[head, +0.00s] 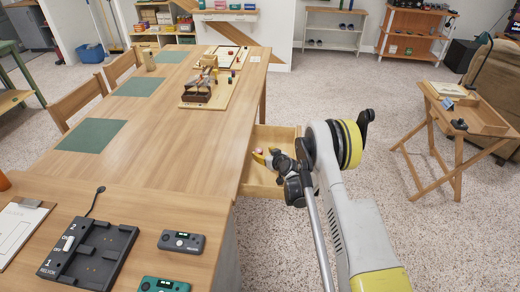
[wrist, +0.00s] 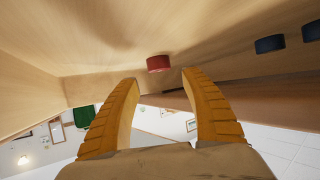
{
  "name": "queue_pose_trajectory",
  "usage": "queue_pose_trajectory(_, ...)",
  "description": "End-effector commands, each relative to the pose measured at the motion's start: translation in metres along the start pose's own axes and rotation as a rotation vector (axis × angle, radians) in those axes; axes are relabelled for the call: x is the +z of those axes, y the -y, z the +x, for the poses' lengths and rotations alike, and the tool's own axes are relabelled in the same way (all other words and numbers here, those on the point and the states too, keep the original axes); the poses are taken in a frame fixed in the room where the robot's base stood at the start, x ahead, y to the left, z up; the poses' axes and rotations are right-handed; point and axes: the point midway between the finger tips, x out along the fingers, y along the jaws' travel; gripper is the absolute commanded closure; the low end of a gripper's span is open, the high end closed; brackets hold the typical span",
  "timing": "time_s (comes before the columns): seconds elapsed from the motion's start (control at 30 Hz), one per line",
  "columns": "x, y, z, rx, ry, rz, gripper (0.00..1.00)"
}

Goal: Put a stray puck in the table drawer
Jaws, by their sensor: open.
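The table drawer (head: 284,134) is pulled out from the right side of the long wooden table. My gripper (head: 260,157) is inside or just over the drawer, its yellow fingers toward the table. In the wrist view my gripper (wrist: 159,78) is open with nothing between its fingers. A red puck (wrist: 158,63) sits against a pale wooden surface just beyond the fingertips, apart from them. A small reddish spot (head: 259,150) by the fingertips in the head view looks like that puck. Two dark blue pucks (wrist: 269,44) lie to the right in the wrist view.
A board with dark items (head: 205,92) stands on the table, with green mats (head: 92,135) to its left. A black tray (head: 88,254) and a grey device (head: 181,241) are at the near end. A folding side table (head: 462,118) stands right; carpet between is clear.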

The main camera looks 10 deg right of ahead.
Motion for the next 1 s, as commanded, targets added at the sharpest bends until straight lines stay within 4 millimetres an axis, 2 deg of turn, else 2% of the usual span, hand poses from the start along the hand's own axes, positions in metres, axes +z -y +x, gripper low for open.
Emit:
queue_pose_trajectory(0.03,-0.002,-0.001,-0.008,0.001,0.0,0.001,0.46)
queue_pose_trajectory(0.17,-0.005,0.0,-0.019,0.0,0.003,0.001,0.46)
queue_pose_trajectory(0.27,-0.022,0.001,-0.029,-0.003,0.016,0.004,0.46)
queue_pose_trajectory(0.37,-0.061,0.005,-0.05,-0.006,0.045,0.012,0.46)
queue_pose_trajectory(0.47,-0.107,0.013,-0.086,-0.007,0.089,0.023,0.46)
queue_pose_trajectory(0.6,-0.158,0.028,-0.147,-0.003,0.153,0.044,0.46)
queue_pose_trajectory(0.73,-0.19,0.044,-0.213,0.01,0.211,0.062,0.46)
queue_pose_trajectory(0.87,-0.204,0.061,-0.284,0.029,0.27,0.081,0.46)
queue_pose_trajectory(1.0,-0.201,0.079,-0.361,0.058,0.331,0.103,0.46)
